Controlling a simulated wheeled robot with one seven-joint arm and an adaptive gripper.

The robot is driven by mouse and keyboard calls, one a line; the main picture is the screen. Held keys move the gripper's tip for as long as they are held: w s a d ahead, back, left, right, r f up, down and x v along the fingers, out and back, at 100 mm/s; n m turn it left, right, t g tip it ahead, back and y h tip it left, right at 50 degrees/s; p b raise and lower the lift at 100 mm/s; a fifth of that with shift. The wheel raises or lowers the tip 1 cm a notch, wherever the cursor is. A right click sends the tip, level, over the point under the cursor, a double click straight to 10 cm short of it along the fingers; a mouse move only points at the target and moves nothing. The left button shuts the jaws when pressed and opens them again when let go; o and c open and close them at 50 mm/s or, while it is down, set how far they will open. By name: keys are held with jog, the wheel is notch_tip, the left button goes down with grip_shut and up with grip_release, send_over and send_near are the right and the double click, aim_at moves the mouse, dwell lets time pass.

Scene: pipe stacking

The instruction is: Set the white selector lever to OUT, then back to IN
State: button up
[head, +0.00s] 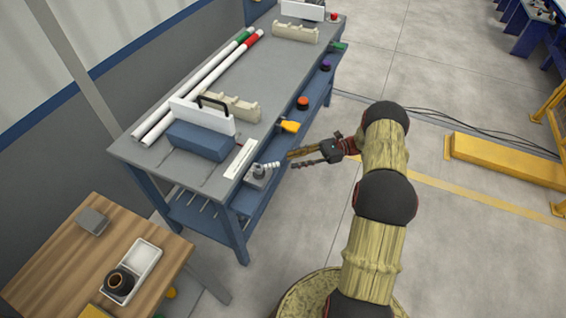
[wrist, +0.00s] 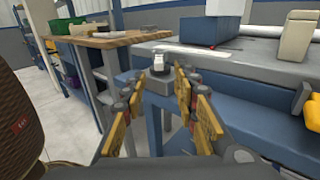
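The white selector lever (head: 270,166) sticks out to the right from a small grey block (head: 257,180) at the near right corner of the grey workbench. In the wrist view the white lever (wrist: 158,65) stands on its grey block (wrist: 157,83), pointing towards the camera. My gripper (head: 292,160) is just to the right of the lever in the head view. Its two fingers are apart and empty. In the wrist view the lever lies ahead, between the lines of the fingers (wrist: 159,85). No contact shows. I cannot read any IN or OUT marking.
A white strip (head: 238,158) lies behind the lever on the workbench (head: 185,170). A blue block (head: 200,140) stands beyond it. A yellow knob (head: 290,126) and an orange button (head: 302,103) sit along the bench's right edge. A wooden table (head: 60,255) stands at the near left.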

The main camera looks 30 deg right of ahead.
jog(key=v, duration=0.2)
jog(key=shift+d, duration=0.25)
dwell(1.1)
